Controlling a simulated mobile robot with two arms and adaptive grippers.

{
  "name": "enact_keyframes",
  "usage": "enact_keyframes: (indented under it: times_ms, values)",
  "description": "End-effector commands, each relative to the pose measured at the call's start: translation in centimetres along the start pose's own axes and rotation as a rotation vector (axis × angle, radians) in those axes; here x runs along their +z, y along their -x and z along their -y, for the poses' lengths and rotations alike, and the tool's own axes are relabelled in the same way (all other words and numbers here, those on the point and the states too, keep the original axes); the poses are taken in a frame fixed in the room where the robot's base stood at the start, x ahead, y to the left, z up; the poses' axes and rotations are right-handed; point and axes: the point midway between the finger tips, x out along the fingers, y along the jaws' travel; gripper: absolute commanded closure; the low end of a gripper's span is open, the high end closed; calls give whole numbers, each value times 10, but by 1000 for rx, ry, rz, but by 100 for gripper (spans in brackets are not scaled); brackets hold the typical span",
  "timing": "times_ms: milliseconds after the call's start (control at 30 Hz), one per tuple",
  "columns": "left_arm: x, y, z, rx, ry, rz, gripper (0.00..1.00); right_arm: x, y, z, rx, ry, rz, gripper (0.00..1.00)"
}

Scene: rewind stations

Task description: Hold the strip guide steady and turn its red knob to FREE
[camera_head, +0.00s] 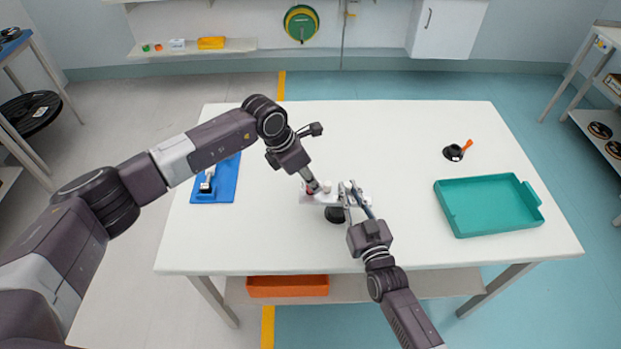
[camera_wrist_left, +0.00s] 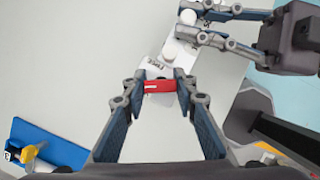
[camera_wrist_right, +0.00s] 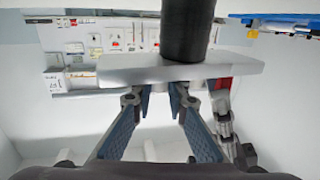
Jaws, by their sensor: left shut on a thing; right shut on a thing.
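The strip guide, a white bar (camera_head: 324,200) on a black post (camera_head: 336,215), stands near the middle of the table. My left gripper (camera_wrist_left: 158,88) is shut on the guide's red knob (camera_wrist_left: 158,86), with one finger at each end of its bar. Lettering shows on the white face beside the knob. My right gripper (camera_head: 349,192) is shut on the guide to the right of the knob. In the right wrist view the guide's white plate (camera_wrist_right: 120,72) and black post (camera_wrist_right: 187,30) show at the fingertips, and the red knob (camera_wrist_right: 222,84) shows beside my left fingers.
A teal tray (camera_head: 490,230) and a black piece with an orange handle (camera_head: 454,152) are on the right of the table. A blue mat (camera_head: 225,180) with a small device is on the left. An orange bin (camera_head: 287,286) is on the lower shelf. The table's back is clear.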

Motion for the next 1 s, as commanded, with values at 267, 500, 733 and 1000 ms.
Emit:
enact_keyframes:
  times_ms: [267, 500, 733, 1000]
  values:
    - [0, 0, -2, -97, -236, -2, 98, 0, 0, 0, 0, 0, 0, 100]
    - [1, 0, -2, -185, -447, -1, 98, 0, 0, 0, 0, 0, 0, 100]
    - [1, 0, -1, -269, -649, -2, 98, 0, 0, 0, 0, 0, 1, 100]
    - [1, 0, -1, -350, -845, -2, 98, 0, 0, 0, 0, 0, 1, 100]
